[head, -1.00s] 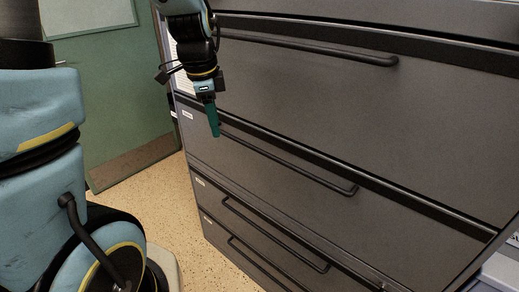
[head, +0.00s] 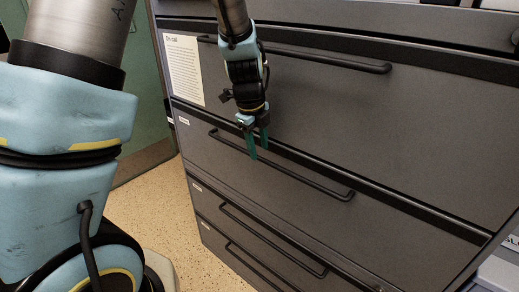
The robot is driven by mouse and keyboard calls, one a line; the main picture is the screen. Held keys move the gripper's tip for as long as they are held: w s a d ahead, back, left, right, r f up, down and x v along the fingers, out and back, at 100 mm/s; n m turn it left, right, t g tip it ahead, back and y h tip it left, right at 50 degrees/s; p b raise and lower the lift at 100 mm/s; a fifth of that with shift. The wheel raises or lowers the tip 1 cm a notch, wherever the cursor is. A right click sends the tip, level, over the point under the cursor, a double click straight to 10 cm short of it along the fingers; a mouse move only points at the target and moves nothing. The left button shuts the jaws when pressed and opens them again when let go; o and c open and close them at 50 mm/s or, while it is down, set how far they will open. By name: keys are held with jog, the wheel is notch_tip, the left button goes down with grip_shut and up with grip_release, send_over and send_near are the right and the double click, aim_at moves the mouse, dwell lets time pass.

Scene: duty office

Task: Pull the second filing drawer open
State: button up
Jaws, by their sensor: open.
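A dark grey filing cabinet with several wide drawers fills the middle and right of the head view. The second drawer (head: 330,215) from the top is shut, and its long black bar handle (head: 300,178) runs across its upper front. My gripper (head: 260,147) points downward with two green fingers apart, and nothing shows between them.
Lower drawers with bar handles (head: 270,243) are shut below. A paper notice (head: 184,68) is on the cabinet's upper left. Speckled floor (head: 150,215) is clear to the left, before a green door or wall (head: 150,110). A pale object (head: 497,275) stands at the lower right.

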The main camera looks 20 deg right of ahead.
jog(key=shift+w+d+f, duration=0.1)
jog(key=shift+d+f, duration=0.1)
jog(key=shift+f, duration=1)
jog(key=shift+c, duration=0.3)
grip_shut()
